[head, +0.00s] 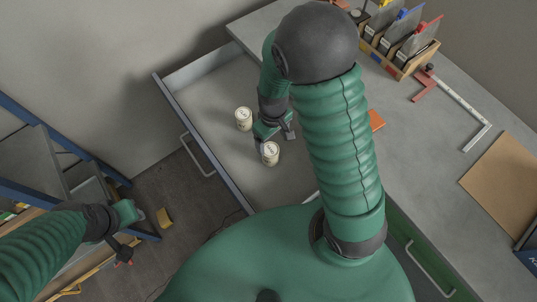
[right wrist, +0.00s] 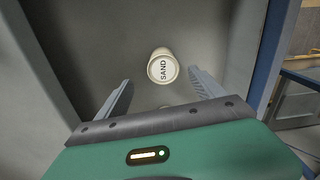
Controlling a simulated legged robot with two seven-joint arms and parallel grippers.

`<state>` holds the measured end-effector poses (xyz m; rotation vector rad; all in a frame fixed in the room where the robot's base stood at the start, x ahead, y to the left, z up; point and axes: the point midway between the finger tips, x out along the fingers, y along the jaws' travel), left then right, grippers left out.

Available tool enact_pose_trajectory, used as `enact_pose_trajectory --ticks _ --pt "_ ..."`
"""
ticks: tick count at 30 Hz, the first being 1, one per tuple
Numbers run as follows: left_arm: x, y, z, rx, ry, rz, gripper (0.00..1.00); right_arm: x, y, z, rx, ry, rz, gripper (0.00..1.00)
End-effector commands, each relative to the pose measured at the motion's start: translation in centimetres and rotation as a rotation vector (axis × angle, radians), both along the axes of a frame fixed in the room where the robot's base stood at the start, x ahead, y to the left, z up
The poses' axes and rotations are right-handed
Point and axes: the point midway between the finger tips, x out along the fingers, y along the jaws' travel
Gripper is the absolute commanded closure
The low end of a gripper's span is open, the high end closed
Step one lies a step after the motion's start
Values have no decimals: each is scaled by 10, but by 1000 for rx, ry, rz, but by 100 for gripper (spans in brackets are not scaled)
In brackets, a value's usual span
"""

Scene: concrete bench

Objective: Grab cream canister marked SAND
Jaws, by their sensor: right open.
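The other canister (head: 243,119) stands up and to the left. My right gripper (head: 276,138) is open and empty, with its fingers (right wrist: 160,92) apart. My left gripper (head: 132,235) is off to the left, away from the drawer; its jaws are unclear.
The drawer (head: 198,148) has a blue-edged front wall beside the canisters. The grey bench (head: 430,130) carries a wooden rack (head: 398,55), a red and white measuring tool (head: 460,105) and a brown board (head: 505,180). A blue-framed shelf unit (head: 60,140) is at the left.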

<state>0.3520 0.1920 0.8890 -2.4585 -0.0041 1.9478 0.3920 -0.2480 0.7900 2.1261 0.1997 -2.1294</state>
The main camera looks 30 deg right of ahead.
Motion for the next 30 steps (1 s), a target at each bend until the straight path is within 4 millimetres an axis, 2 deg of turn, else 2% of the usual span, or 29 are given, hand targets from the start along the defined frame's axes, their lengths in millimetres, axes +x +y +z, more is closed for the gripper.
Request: enact_pose_trajectory --ticks 1,3,11,17,25,30 --pt "0 0 -7 0 0 0 64 -1 0 -18 0 5 0 21" --pt "0 0 -10 0 0 1 64 -1 0 -34 0 4 -1 21" --pt "0 0 -16 0 0 1 64 0 0 -66 2 1 1 21" --pt "0 0 -24 0 0 1 64 1 2 -102 2 1 -1 21" --pt "0 0 -24 0 0 1 64 1 3 -106 1 -2 1 21" --pt "0 1 -24 0 0 1 64 1 3 -106 1 -2 1 42"
